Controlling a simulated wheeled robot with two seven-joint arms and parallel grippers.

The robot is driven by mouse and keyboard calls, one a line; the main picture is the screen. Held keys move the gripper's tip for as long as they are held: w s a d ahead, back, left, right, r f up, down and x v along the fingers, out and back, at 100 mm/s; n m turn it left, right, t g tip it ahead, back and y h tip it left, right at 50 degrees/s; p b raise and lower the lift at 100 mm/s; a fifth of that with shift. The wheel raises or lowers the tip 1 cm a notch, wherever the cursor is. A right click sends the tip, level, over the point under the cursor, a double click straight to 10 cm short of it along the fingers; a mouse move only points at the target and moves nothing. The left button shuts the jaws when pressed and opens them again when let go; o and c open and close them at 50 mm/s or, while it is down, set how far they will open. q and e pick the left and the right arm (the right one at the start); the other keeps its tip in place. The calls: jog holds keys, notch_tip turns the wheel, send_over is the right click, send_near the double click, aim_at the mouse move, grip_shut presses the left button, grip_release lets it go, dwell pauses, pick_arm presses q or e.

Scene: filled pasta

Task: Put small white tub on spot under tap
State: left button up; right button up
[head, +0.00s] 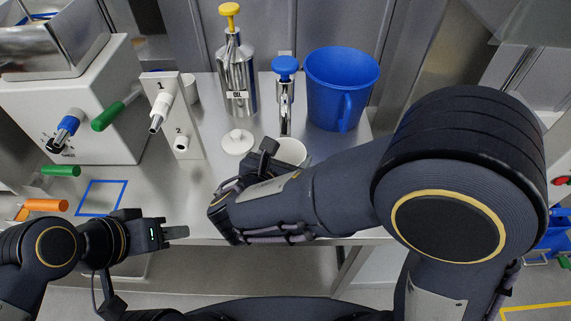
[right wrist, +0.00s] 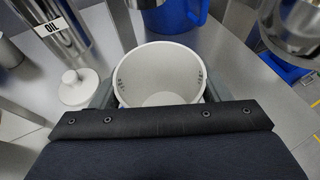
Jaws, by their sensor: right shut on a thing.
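The small white tub (head: 291,149) is round, empty and open at the top, partly hidden behind my right arm in the head view. In the right wrist view the tub (right wrist: 160,62) sits upright between the two fingers of my right gripper (right wrist: 161,96), which is shut on it. I cannot tell whether its base touches the counter. A blue taped square (head: 101,198) is marked on the counter at left, in front of the white machine with a blue-handled tap (head: 66,130). My left gripper (head: 176,232) is near the counter's front edge, empty; its finger gap is not clear.
A white lid (head: 237,142) lies left of the tub. Behind stand a steel OIL pump bottle (head: 236,75), a blue-topped pump (head: 286,95) and a blue jug (head: 341,85). A panel (head: 184,140) numbered 1 and 2 stands between tub and square.

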aim_at(292, 159)
jog(key=shift+f, duration=1.55)
jog(key=shift+f+b, duration=0.2)
jog(key=shift+b, duration=0.1)
jog(key=o, duration=1)
jog(key=shift+o, duration=0.2)
jog(key=shift+r+p, duration=0.3)
jog(key=shift+r, duration=0.05)
jog(key=v, duration=1.2)
jog(key=shift+b, duration=0.3)
